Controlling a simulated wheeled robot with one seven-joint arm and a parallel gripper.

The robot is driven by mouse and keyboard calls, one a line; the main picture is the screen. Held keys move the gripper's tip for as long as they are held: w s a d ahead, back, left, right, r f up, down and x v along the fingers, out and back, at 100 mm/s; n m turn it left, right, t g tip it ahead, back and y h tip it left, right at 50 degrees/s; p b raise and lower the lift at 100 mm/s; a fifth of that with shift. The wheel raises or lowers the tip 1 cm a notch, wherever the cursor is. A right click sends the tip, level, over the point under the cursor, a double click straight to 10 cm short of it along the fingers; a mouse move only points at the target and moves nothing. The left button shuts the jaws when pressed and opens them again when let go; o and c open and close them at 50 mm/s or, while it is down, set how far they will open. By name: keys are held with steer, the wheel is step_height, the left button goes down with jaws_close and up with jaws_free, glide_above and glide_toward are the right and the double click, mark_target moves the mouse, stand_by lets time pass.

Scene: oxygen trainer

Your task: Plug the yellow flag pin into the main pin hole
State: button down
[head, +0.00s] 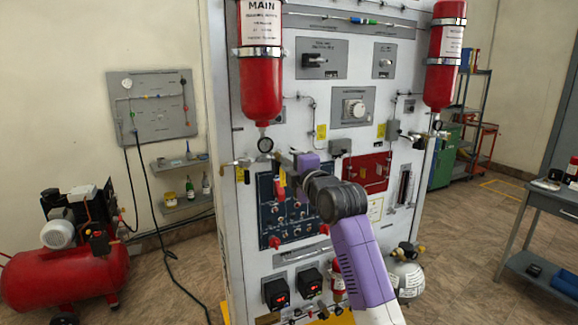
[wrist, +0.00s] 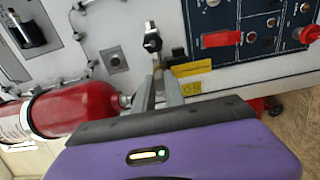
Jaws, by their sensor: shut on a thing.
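The yellow flag pin shows as a yellow tag (wrist: 192,69) beside my fingertips in the wrist view, and in the head view as a small yellow tag (head: 283,178) hanging below my fingers. My gripper (wrist: 159,76) is shut on the pin's end, and the pin's shaft is mostly hidden between the fingers. In the head view my gripper (head: 285,160) is in front of the panel, right of the MAIN bottle's gauge. The main pin hole cannot be made out. A metal fitting with a black end (wrist: 152,40) is just beyond my fingertips.
The red MAIN bottle (head: 261,70) hangs above left of my gripper; its red body (wrist: 75,108) lies close to the fingers in the wrist view. Its round gauge (head: 265,144) is near them. A dark blue switch panel (head: 267,215) with red covers is below. Another red bottle (head: 440,75) hangs right.

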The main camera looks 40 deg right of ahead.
steer(key=shift+w+d, duration=0.2)
steer(key=shift+w, duration=0.4)
steer(key=c, duration=1.3)
jaws_free()
steer(key=b+v, duration=0.2)
steer(key=v, duration=0.6)
